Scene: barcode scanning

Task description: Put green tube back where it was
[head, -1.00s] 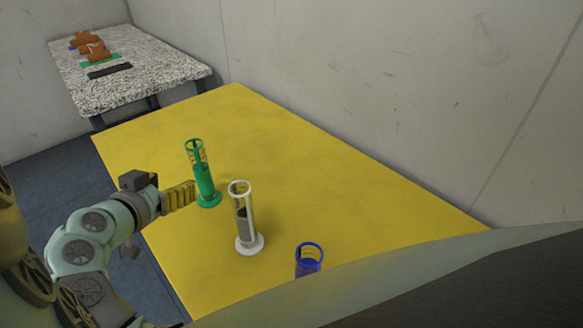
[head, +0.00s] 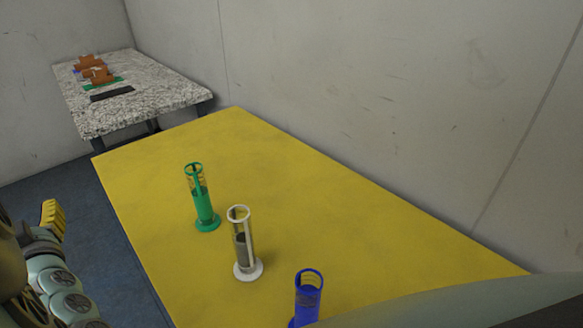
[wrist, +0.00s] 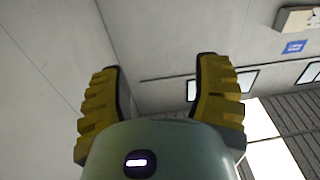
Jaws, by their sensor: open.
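The green tube (head: 202,200) stands upright on the yellow table (head: 300,190), left of the white tube. My gripper (head: 52,215) is at the left edge of the head view, off the table's left side and well apart from the green tube. In the wrist view my gripper (wrist: 158,95) has its two yellow fingers spread wide with nothing between them. The wrist view faces the upper walls, and no tube shows there.
A white tube (head: 244,245) and a blue tube (head: 307,300) stand on the yellow table nearer to me. A speckled table (head: 160,85) with brown boxes (head: 97,72) and a dark flat item (head: 112,94) stands at the back left. A wall bounds the right side.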

